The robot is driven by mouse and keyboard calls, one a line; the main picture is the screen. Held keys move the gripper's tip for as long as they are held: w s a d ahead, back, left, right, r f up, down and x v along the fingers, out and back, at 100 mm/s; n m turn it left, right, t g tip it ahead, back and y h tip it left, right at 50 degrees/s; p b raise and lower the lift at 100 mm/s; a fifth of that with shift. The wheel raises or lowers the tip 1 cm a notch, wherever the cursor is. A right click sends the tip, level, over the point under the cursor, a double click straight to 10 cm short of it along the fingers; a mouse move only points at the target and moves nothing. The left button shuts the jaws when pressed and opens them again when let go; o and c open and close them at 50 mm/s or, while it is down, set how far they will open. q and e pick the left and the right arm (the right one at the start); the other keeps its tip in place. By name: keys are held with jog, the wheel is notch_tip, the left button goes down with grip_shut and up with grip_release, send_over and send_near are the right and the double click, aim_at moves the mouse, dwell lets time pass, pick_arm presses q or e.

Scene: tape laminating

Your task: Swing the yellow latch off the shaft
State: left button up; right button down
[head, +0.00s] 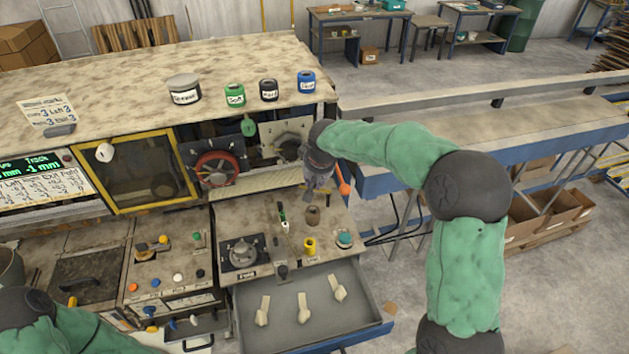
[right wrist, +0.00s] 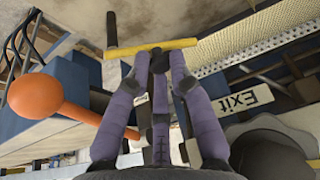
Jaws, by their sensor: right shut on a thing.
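The yellow latch (right wrist: 150,47) is a short bar that lies across the top of the right wrist view, at the fingertips of my right gripper (right wrist: 158,58). My gripper is shut on it near the middle. A dark post (right wrist: 111,28) stands by the latch's left part; I cannot tell whether it is the shaft or whether they touch. In the head view my right gripper (head: 318,187) reaches down beside the machine's right end, and the latch (head: 312,204) shows only as a small yellow piece below it. My left gripper is out of the head view; only its arm shows at lower left.
An orange ball-ended lever (right wrist: 50,97) stands close to the gripper, also in the head view (head: 344,188). An "Exit" label (right wrist: 243,103) is on the right. Below are a control panel with knobs (head: 310,246) and an open drawer (head: 350,303) with several pale pieces.

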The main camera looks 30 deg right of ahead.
jog(key=shift+w+r, duration=0.1)
jog(key=shift+r, duration=0.1)
jog(key=c, duration=1.4)
grip_release()
jog(key=shift+f, duration=0.1)
jog(key=v, duration=1.2)
